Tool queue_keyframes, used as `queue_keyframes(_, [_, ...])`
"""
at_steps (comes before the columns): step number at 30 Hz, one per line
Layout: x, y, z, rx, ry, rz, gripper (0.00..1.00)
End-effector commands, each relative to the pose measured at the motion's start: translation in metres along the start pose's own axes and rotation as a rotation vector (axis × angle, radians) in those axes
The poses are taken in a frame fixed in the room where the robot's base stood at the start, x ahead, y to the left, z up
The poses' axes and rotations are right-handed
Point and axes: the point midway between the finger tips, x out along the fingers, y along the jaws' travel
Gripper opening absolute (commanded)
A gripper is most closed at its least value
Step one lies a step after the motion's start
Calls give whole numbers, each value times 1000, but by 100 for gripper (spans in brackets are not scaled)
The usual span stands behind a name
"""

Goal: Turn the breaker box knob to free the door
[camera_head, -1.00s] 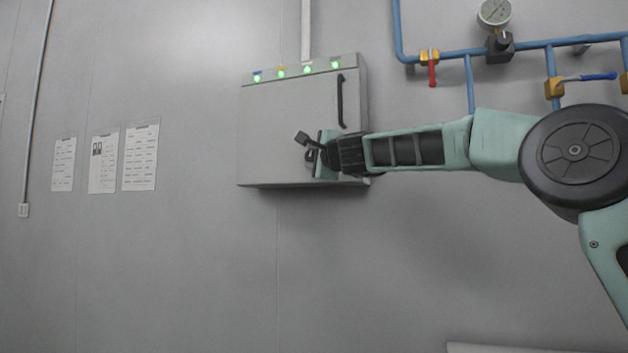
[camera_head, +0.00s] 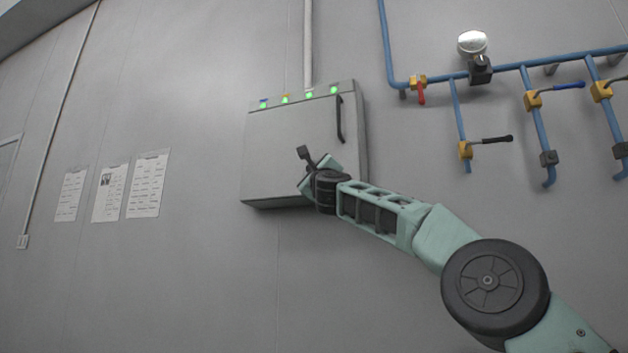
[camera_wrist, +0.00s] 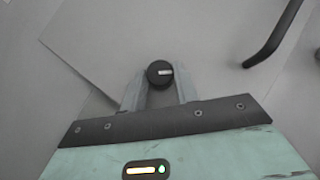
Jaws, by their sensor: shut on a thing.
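The grey breaker box (camera_head: 270,150) is on the wall left of centre in the head view, its door looking closed. Its round black knob (camera_wrist: 160,74) with a white mark shows in the wrist view, the mark lying nearly level. My gripper (camera_wrist: 160,88) has a finger on each side of the knob and is shut on it. In the head view my gripper (camera_head: 307,183) is at the box's lower right front, where my wrist hides the knob. The black door handle (camera_head: 340,119) is above it and also shows in the wrist view (camera_wrist: 274,38).
Green lamps (camera_head: 309,94) line the box's top. Blue pipes (camera_head: 510,67) with valves and a gauge (camera_head: 472,43) are on the wall to the right. Paper sheets (camera_head: 110,193) hang to the left. The wall below the box is clear.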

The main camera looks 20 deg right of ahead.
Motion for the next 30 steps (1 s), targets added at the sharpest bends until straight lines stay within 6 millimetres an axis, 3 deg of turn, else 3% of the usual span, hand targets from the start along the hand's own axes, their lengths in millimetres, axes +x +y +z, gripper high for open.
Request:
queue_keyframes(26, [0, 2, -1, 67, 4, -67, 7])
queue_keyframes(27, [0, 2, -1, 67, 4, -67, 33])
queue_keyframes(29, [0, 2, -1, 67, 4, -67, 50])
queue_keyframes(30, [0, 2, -1, 67, 4, -67, 52])
